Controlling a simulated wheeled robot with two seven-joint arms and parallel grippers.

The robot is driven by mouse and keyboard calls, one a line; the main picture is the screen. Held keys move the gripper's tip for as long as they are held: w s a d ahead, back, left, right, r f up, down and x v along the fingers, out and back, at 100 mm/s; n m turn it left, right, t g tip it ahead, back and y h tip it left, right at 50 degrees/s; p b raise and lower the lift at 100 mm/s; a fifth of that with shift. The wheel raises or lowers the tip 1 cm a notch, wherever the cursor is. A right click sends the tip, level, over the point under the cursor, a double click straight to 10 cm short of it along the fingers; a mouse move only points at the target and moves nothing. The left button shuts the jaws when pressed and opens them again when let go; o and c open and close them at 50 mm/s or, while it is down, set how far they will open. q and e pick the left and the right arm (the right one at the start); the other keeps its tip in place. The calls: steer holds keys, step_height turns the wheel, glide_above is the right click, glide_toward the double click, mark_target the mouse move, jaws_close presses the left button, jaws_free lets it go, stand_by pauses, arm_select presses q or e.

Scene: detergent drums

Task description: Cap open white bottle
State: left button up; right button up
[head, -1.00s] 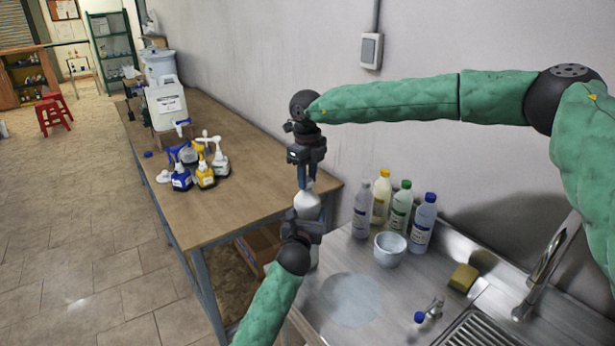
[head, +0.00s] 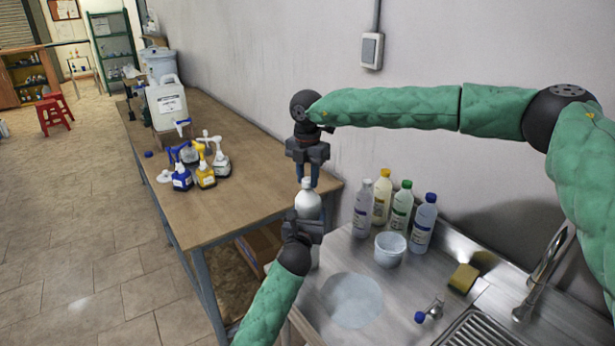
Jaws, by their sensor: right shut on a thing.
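A white bottle (head: 308,206) stands upright near the end of the wooden table, in the middle of the head view. My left gripper (head: 303,222) comes from below and is closed around its body, hiding part of it. My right gripper (head: 307,183) points straight down from above, its fingers on either side of the white cap (head: 307,184) at the bottle's top. It is shut on the cap. The cap sits at the neck; I cannot tell how tightly it is seated.
Capped bottles, including a yellow one (head: 382,198) and a blue-capped one (head: 423,222), stand by the wall behind a white cup (head: 390,249). A yellow sponge (head: 463,278) and tap (head: 545,265) are at right. Small dispenser bottles (head: 205,175) stand on the wooden table (head: 240,225).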

arm_select(q)
steer(key=shift+s+d+r, duration=0.1)
arm_select(e)
steer(key=m, duration=0.5)
steer(key=shift+w+m, duration=0.1)
steer(key=shift+m, duration=0.3)
steer(key=m, duration=0.5)
steer(key=shift+m, duration=0.3)
steer(key=o, duration=1.2)
steer(key=shift+c, duration=0.2)
steer(key=shift+r, duration=0.1)
step_height(320, 180, up, 12)
arm_select(q)
steer(key=o, duration=2)
steer(key=shift+c, duration=0.2)
